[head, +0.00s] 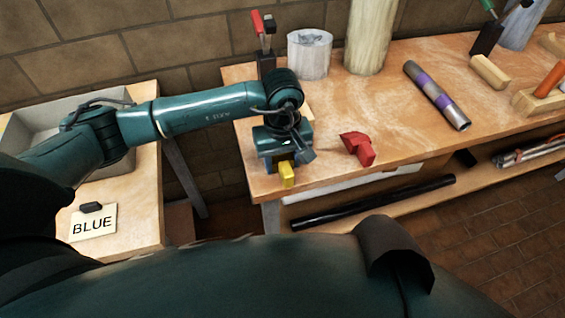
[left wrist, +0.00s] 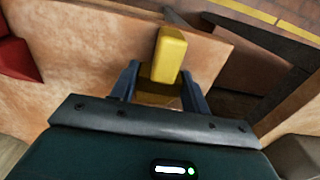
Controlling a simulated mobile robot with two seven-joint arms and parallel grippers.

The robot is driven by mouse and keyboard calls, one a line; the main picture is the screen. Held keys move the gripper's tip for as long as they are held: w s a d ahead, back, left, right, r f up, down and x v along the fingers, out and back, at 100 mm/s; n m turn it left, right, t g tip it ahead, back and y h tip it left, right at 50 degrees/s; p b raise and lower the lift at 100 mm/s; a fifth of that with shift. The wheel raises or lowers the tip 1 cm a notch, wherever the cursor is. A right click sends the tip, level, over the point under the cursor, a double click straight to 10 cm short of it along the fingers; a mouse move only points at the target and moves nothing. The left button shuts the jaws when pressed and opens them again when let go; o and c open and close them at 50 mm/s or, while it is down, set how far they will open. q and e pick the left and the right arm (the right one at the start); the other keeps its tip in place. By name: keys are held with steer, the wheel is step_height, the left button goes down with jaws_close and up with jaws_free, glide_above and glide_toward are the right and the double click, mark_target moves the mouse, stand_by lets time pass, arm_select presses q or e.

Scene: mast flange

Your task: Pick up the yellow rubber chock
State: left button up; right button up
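The yellow rubber chock (head: 287,174) is at the front left corner of the workbench, under my left gripper (head: 283,158). The wrist and hand hide part of it in the head view. In the left wrist view, the chock (left wrist: 169,55) lies between the two blue fingers of my left gripper (left wrist: 160,85), its bright end reaching out past them. A shaded yellow part fills much of the space between the fingers. I cannot tell whether both fingers press on it, or whether it is clear of the bench. My right gripper is not in view.
A red block (head: 358,148) lies right of the chock. A grey cylinder (head: 310,54) and a purple-banded tube (head: 436,95) are on the workbench (head: 390,120). At left, a grey bin (head: 40,120) and a BLUE card (head: 93,222) are on another table. A gap separates the tables.

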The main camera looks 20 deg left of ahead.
arm_select(q)
steer(key=c, duration=0.6)
steer(key=shift+o, duration=0.2)
